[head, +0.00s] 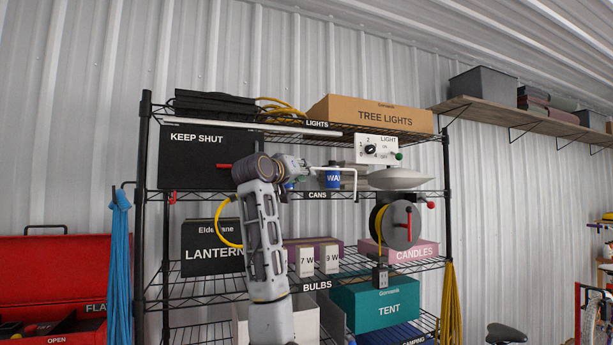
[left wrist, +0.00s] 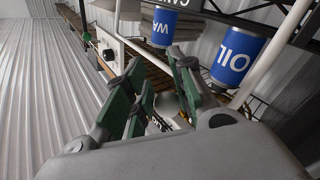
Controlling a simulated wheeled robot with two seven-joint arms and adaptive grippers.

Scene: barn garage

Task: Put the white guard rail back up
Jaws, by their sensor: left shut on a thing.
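In the left wrist view the rail (left wrist: 274,56) runs past two blue cans, marked WA and OIL (left wrist: 236,55). My left gripper (head: 290,172) reaches up to the rail's left part in front of the shelf. The exact grip point and the rail's left end are hidden by my arm and fingers. My right gripper is not in view.
A KEEP SHUT box (head: 200,150) stands left of the cans. A white switch box (head: 377,149), a grey disc-shaped thing (head: 398,179) and a cord reel (head: 400,226) are to the right. The black wire shelf (head: 330,292) carries boxes below.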

